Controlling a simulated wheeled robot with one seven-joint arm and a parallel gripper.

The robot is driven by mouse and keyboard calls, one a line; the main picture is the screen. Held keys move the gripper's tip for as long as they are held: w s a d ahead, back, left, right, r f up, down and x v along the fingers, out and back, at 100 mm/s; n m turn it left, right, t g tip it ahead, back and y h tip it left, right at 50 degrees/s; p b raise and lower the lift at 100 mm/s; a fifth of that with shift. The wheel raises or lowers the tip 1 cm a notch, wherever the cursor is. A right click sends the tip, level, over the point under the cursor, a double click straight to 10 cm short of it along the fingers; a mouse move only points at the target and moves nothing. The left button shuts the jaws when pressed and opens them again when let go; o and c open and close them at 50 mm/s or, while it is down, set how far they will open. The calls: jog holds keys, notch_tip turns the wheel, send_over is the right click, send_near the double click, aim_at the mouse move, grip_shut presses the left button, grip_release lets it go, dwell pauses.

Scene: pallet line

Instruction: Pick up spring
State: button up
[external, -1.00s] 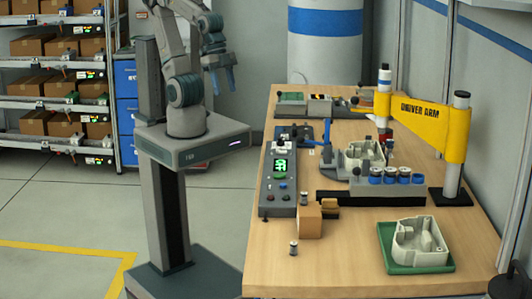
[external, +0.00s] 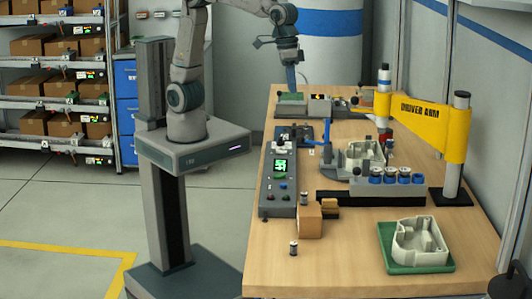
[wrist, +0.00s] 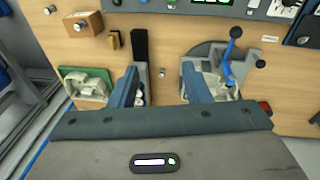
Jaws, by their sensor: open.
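Small silver-and-dark cylinders stand on the table, and I cannot tell for certain which is the spring. One stands alone near the table's front left (external: 293,248) and also shows at the upper left of the wrist view (wrist: 49,9). Another sits on the wooden block (external: 309,222); this cylinder (external: 304,198) also shows in the wrist view (wrist: 80,24). A small silver piece (wrist: 162,72) shows between the fingers in the wrist view. My gripper (external: 291,80) is open and empty, raised over the table's far left end; its blue fingers (wrist: 159,80) are apart.
A yellow driver arm (external: 425,120) on a post spans the right side. A blue-topped cup row (external: 397,177), a grey control panel (external: 280,185) and a round fixture (external: 359,155) fill the middle. A green tray (external: 388,258) holds a pale housing. The front left is mostly clear.

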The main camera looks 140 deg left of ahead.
jog(key=w+a+f+n+g+b, duration=0.1)
jog(key=w+a+f+n, duration=0.25)
jog(key=w, duration=0.25)
jog(key=w+a+f+n, duration=0.3)
jog(key=w+a, duration=0.1)
jog(key=w, duration=0.2)
jog(key=w+a+f+n, duration=0.1)
jog(key=w+a+f, duration=0.1)
jog(key=f, duration=0.4)
jog(key=w+a+f+n, duration=0.2)
jog(key=f, duration=0.4)
jog(key=w+a+f+n+g, duration=0.1)
jog(key=w+a+f, duration=0.1)
jog(key=f, duration=0.4)
jog(key=shift+w+a+f+n, duration=0.3)
jog(key=shift+w+f+n, duration=0.05)
jog(key=shift+f, duration=0.05)
jog(key=shift+w+f+p, duration=0.15)
jog(key=shift+f+p, duration=0.95)
jog(key=shift+f, duration=1.5)
grip_shut()
